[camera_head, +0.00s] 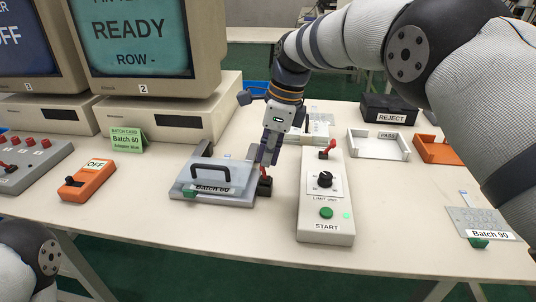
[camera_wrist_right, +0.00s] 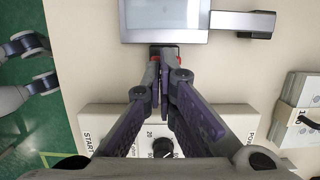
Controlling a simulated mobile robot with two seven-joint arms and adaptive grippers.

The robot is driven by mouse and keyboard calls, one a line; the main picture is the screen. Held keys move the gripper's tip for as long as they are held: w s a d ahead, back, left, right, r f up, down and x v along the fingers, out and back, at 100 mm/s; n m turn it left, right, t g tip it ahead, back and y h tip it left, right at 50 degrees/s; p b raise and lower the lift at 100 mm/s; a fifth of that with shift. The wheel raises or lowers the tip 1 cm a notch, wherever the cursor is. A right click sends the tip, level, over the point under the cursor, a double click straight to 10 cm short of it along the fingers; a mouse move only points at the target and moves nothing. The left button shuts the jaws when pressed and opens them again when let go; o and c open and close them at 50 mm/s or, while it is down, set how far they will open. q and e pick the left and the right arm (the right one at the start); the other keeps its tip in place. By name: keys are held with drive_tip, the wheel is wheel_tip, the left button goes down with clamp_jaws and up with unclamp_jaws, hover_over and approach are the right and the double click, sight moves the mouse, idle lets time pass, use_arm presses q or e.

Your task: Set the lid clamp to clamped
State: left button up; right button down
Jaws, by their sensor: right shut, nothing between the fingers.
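The lid clamp (camera_head: 265,187) is a small dark block with red parts at the right edge of the grey lidded fixture (camera_head: 180,188). In the right wrist view the clamp (camera_wrist_right: 165,51) shows as a dark piece with red at both sides, against the lid's edge. My right gripper (camera_head: 267,160) is shut and empty, pointing down at the clamp. Its fingertips (camera_wrist_right: 161,88) partly hide the clamp, so I cannot tell its setting or whether they touch.
A control box (camera_head: 325,232) with a black knob, green START button and red lever (camera_head: 328,149) stands close right of the clamp. An orange OFF switch box (camera_head: 86,181) is left. Monitors stand behind. White (camera_head: 374,156) and orange trays are at right. The table's front strip is clear.

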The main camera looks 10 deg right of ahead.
drive_tip(key=shift+r, duration=0.1)
idle(0.7)
drive_tip(key=shift+r, duration=0.7)
use_arm(q)
drive_tip(key=shift+w+r, duration=0.1)
